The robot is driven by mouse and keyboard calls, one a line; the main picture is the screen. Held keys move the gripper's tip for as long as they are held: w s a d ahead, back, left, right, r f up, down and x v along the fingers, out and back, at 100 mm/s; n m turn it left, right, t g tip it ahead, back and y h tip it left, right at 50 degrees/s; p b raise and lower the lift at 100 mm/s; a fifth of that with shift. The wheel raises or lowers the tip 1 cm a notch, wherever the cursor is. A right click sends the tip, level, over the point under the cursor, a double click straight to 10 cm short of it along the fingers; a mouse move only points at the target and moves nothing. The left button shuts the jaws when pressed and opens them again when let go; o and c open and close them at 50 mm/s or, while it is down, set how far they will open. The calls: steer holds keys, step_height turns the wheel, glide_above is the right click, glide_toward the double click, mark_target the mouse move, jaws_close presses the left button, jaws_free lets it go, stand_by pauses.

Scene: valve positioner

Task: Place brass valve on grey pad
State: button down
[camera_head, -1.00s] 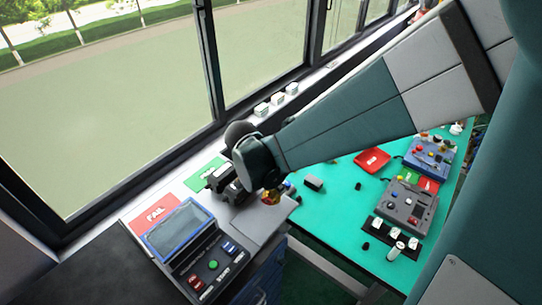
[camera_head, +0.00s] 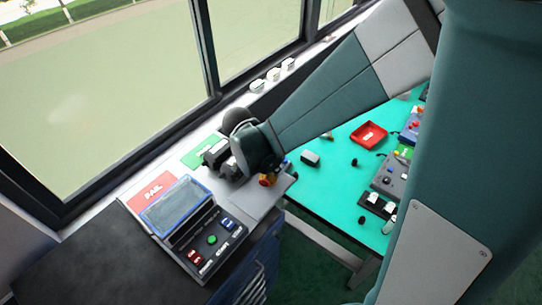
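The brass valve (camera_head: 267,180), small, yellowish with a red part, shows just below my gripper, over the far right part of the light grey pad (camera_head: 255,203). My gripper (camera_head: 238,172) is low over the pad's far side, beside the valve in the picture. My wrist covers part of the area, and I cannot tell whether the fingers touch or hold the valve. I also cannot tell whether the valve rests on the pad or is just above it.
A blue-framed test console (camera_head: 178,207) with buttons stands left of the pad. A red FAIL card (camera_head: 153,190) and a green card (camera_head: 203,151) lie near the window. The teal table (camera_head: 335,210) holds a red tray (camera_head: 369,135) and control boxes (camera_head: 390,178).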

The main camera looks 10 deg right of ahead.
steer(key=shift+f, duration=0.5)
steer(key=shift+f, duration=0.1)
steer(key=c, duration=1.8)
jaws_free()
steer(key=shift+c, duration=0.2)
steer(key=shift+r, duration=0.2)
steer(key=shift+v, duration=5.95)
